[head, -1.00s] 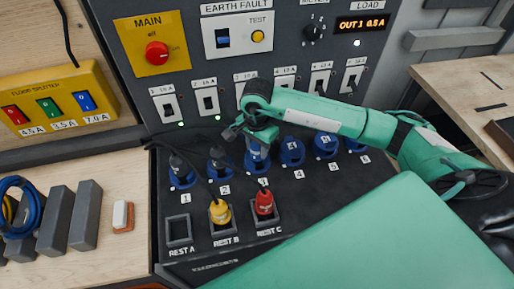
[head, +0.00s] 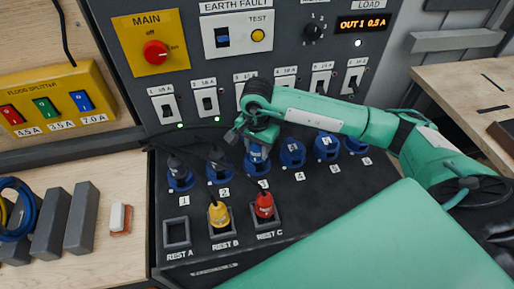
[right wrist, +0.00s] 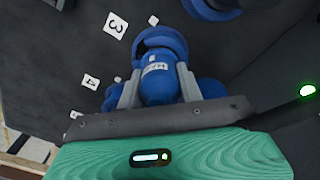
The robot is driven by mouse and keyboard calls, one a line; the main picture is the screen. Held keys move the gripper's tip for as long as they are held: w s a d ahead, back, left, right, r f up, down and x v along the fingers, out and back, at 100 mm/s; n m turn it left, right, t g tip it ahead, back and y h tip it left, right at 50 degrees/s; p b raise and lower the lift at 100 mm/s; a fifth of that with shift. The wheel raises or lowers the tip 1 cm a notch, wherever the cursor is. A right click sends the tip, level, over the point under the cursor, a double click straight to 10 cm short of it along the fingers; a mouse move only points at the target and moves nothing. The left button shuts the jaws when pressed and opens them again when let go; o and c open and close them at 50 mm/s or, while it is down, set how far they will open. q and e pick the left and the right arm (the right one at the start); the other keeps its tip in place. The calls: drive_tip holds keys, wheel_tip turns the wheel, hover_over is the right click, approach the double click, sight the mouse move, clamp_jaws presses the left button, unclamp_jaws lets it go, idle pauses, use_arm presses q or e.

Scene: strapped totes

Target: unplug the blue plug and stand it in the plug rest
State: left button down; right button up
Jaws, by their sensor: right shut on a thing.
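The blue plug (head: 257,152) is at socket 3, in the middle of the sloping dark panel. My right gripper (head: 257,139) is over it and shut on its body. In the right wrist view the blue plug (right wrist: 157,86), with a small white label, sits between the two grey fingers, in line with the round blue socket (right wrist: 160,40). I cannot tell whether it is fully seated. The plug rest marked REST A (head: 177,244) is an empty square frame at the panel's lower left. My left gripper is not in view.
A yellow plug (head: 218,214) stands in REST B and a red plug (head: 264,205) in REST C. Dark cables run close to the right gripper. Sockets 1 (head: 180,178) and 2 (head: 220,170) are occupied; switches line the upright panel. Grey blocks (head: 81,218) stand left.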

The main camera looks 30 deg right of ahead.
drive_tip(key=shift+n+b, duration=1.3)
drive_tip(key=shift+b, duration=0.45)
drive_tip(key=shift+n+b, duration=1.5)
drive_tip(key=shift+b, duration=0.5)
drive_tip(key=shift+r, duration=0.3)
drive_tip(key=shift+r+p, duration=0.95)
drive_tip(key=shift+r, duration=2.1)
drive_tip(key=shift+r, duration=0.15)
